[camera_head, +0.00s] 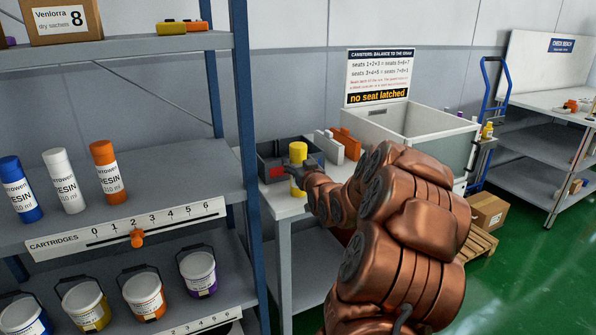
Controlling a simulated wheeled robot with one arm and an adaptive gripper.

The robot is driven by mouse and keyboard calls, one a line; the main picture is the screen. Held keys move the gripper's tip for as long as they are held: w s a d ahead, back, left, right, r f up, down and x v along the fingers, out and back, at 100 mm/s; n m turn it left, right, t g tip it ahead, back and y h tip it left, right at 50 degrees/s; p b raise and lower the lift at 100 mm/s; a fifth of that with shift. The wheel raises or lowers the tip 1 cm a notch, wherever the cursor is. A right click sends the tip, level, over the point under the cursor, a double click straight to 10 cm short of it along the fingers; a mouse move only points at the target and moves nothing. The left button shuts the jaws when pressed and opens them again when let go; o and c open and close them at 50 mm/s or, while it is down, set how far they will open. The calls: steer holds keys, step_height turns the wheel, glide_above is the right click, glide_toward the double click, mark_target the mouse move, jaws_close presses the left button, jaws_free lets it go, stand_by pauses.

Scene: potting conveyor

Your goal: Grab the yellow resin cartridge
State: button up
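My gripper (299,170) is at the end of my copper-coloured arm. Its dark fingers cross the cartridge around mid-height and look closed on it. Yellow shows above and below the fingers. Whether the cartridge's bottom touches the table is hard to tell.
Blue (21,190), white (64,181) and orange (108,173) cartridges stand on the left shelf (170,178). Handled pails (142,294) stand below. A dark bin (270,150) is behind the cartridge, a grey-white tub (425,125) to its right.

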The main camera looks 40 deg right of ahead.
jaws_close()
stand_by(0.3)
